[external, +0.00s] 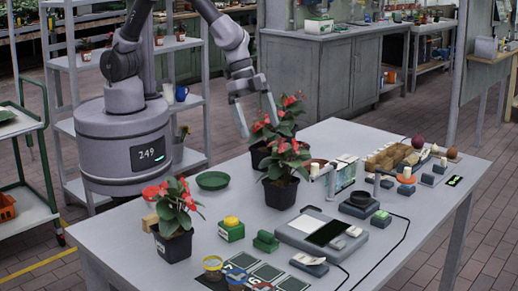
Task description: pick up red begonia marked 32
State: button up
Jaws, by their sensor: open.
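No marking 32 can be read on any pot. My gripper (256,121) points down with its fingers apart, over the rear plant. One finger is to the left of its blooms and the other overlaps its top in the picture. I cannot tell whether they touch it. The gripper holds nothing that I can see.
A green box with a yellow top (231,228) and a flat grey device (322,233) are in front. Several small items fill the table's right side. Shelves (184,47) stand behind my arm.

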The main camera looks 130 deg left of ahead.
send_near(282, 186)
jog(key=shift+n, duration=0.3)
jog(key=b+x, duration=0.3)
jog(key=x, duration=0.3)
jog(key=shift+a+f, duration=0.15)
jog(key=b+x, duration=0.2)
jog(key=x, duration=0.4)
jog(key=c, duration=1.6)
jog(key=shift+c, duration=0.5)
